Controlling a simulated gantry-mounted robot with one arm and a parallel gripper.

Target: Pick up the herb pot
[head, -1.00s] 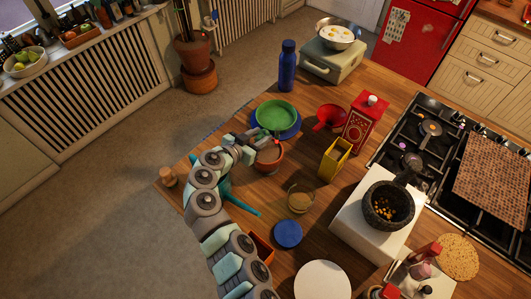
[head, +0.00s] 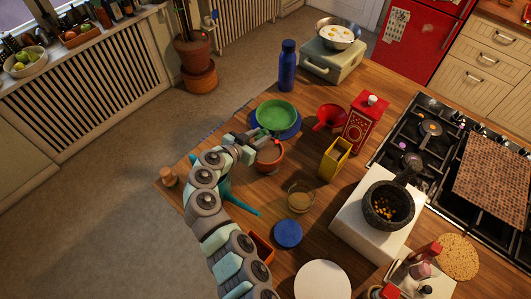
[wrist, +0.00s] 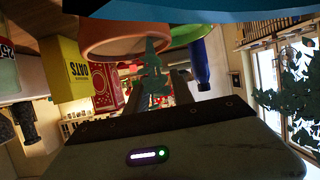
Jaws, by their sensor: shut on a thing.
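The herb pot (head: 269,159) is a small terracotta pot near the left edge of the wooden counter in the head view, in front of the green plate. It looks upright. In the wrist view, which is upside down, its orange wall (wrist: 112,37) shows large at the top. In the wrist view the gripper fingers (wrist: 155,80) reach up to the pot. The exact finger contact is partly hidden, and I cannot tell how far the pot is above the counter.
A green plate (head: 277,113) on a blue one (head: 291,131) lies just behind the pot. A teal watering can (head: 238,203) is beside my arm.

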